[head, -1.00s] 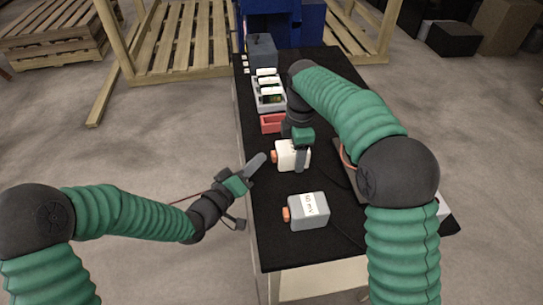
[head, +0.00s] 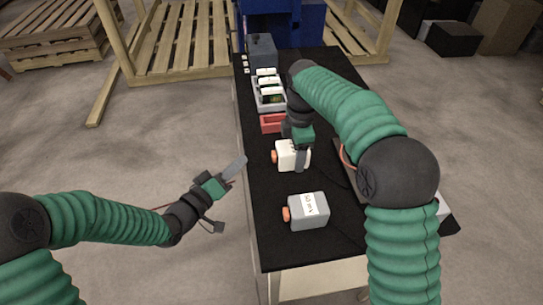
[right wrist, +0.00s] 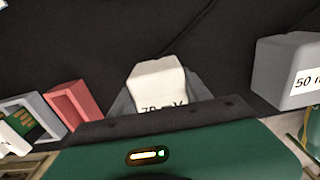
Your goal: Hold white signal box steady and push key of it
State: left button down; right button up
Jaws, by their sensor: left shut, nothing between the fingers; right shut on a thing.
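The white signal box (head: 287,153) lies on the black table top, with its orange key (head: 275,156) on its left side. My right gripper (head: 301,165) comes down over the box and is shut on it. The right wrist view shows the white box (right wrist: 157,82) between the fingers, its label partly hidden. My left gripper (head: 240,164) is shut and empty, left of the table's left edge, apart from the box and its key.
A grey box with an orange key (head: 308,211) stands nearer on the table. A red bin (head: 272,123) and a grey tray (head: 257,100) with several devices lie beyond the white box. Black table top (head: 262,195) is clear between the two boxes.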

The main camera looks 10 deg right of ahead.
dwell(0.3)
jog(key=o, duration=1.8)
jog(key=shift+r, duration=0.1)
